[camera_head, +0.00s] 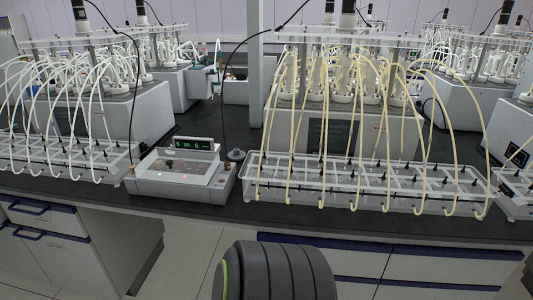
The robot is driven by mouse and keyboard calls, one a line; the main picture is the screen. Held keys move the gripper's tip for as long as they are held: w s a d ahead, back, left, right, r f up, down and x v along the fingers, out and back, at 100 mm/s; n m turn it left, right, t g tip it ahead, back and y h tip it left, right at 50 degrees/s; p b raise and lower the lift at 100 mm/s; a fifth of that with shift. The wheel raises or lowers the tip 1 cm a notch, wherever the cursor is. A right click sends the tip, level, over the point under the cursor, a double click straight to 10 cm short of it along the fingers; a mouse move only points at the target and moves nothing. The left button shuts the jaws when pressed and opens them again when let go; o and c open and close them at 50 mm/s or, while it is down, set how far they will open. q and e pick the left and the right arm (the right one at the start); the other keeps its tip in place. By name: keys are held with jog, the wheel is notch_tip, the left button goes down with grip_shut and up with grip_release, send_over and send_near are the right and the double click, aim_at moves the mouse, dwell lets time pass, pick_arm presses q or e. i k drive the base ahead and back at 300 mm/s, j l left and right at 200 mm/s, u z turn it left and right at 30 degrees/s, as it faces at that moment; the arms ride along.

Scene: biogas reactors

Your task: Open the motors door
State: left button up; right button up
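No part in view is plainly marked as the motors door, so I cannot tell which part it is. A pale box (180,176) with a clear top and a small lit display (193,143) stands on the bench between two reactor setups. Its clear top looks closed, though I cannot be sure. Dark cylindrical motors (348,14) stand on top of the reactor behind the right-hand tube rack; another dark motor (80,14) is above the left reactor. Neither of my grippers is in view.
A dark benchtop (180,205) runs across the view. A clear rack (370,186) with yellowish tubes fills its right side; another rack (65,160) with white tubes is at left. Drawers (45,215) sit below. A grey post (255,60) rises behind. Pale floor (185,245) is open in front.

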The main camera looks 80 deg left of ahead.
aim_at(73, 262)
jog(key=u, duration=4.45)
jog(key=i+j+z, duration=0.1)
jog(key=i, duration=0.35)
jog(key=i+j+z, duration=0.1)
jog(key=i, duration=0.3)
jog(key=i+j+z, duration=0.1)
jog(key=i+j, duration=0.15)
jog(key=i, duration=0.2)
